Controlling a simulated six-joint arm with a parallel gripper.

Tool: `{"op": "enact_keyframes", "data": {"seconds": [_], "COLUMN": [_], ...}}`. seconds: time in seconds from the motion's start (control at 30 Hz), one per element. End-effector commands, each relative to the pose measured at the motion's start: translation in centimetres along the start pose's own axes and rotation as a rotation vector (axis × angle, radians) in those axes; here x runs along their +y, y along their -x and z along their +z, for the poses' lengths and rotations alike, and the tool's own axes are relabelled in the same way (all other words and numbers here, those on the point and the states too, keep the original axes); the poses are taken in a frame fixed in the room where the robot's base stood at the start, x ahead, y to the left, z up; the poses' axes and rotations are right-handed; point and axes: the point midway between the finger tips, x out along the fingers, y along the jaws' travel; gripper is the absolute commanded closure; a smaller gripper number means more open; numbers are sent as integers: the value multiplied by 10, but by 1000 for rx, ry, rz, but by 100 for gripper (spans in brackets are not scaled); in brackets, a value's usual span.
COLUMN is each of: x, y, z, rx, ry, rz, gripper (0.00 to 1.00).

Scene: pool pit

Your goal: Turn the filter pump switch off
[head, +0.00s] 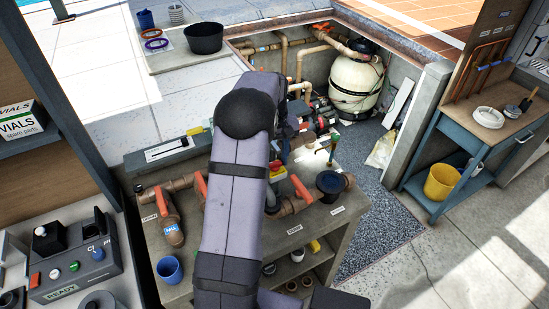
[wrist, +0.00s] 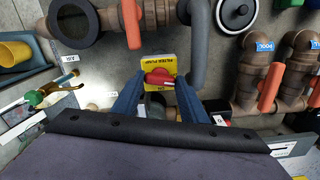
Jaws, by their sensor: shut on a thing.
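The filter pump switch is a red knob (wrist: 157,77) on a yellow box labelled FILTER PUMP (wrist: 158,59), in the upper middle of the wrist view. Part of the yellow and red switch also shows beside my arm in the head view (head: 278,170). My gripper (wrist: 161,80) has its two blue fingers on either side of the red knob and is shut on it. In the head view my arm hides most of the gripper. I cannot read the switch's markings beside the knob.
Brown pipes with red-orange valve handles (head: 165,201) surround the switch on the grey bench. A grey pipe (wrist: 198,45) runs close to the right finger. A blue cup (head: 169,269) stands at the bench's front left. The tan filter tank (head: 356,84) stands in the pit behind.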

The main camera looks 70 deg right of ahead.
Motion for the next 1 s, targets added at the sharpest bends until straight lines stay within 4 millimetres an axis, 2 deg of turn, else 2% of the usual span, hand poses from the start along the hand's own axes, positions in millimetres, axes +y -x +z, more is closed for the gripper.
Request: {"op": "enact_keyframes", "data": {"seconds": [0.4,0.97,1.0], "x": [0,0,0], "y": [2,2,2], "z": [-2,-2,-2], "rx": [6,7,7], "ry": [212,245,245], "rz": [2,3,3], "gripper": [83,83,51]}}
